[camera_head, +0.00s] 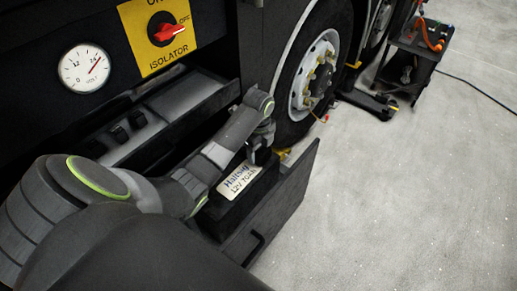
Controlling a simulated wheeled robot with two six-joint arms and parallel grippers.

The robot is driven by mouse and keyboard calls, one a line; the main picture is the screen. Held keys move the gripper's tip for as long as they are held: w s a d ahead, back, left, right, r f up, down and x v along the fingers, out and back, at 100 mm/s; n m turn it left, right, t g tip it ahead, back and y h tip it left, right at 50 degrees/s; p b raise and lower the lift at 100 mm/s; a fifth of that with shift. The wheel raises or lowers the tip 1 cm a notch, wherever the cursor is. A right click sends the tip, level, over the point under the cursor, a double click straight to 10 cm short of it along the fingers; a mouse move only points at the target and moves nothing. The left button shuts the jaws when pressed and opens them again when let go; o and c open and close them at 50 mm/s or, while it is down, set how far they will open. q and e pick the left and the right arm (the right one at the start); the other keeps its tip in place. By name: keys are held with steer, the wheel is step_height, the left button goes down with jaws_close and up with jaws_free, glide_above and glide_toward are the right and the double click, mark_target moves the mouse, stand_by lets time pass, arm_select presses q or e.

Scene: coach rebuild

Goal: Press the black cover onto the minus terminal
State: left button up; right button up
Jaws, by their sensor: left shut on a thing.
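A black battery (228,207) with a white label reading 12V 70Ah sits in the pulled-out dark drawer (285,208). My left arm reaches in from the left over the battery. My left gripper (259,146) points down at the far end of the battery, close above its top. It is shut on a small dark thing, likely the black cover, which is hard to make out against the dark battery. The minus terminal is not visible; the gripper and arm hide parts of the battery top. My right gripper is not in view.
A yellow isolator plate (150,50) with a red switch and a round gauge (84,68) are on the coach side at upper left. A wheel (314,75) stands just behind the drawer. A dark cart (414,50) is at upper right. The grey floor at right is mostly clear.

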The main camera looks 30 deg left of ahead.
arm_select(q)
steer(key=shift+p, duration=0.55)
stand_by(0.5)
steer(key=shift+f+b, duration=0.4)
steer(key=shift+f, duration=0.5)
stand_by(1.5)
steer(key=o, duration=1.5)
steer(key=shift+r, duration=0.1)
steer(key=shift+r+p, duration=3.45)
steer(key=shift+p, duration=0.75)
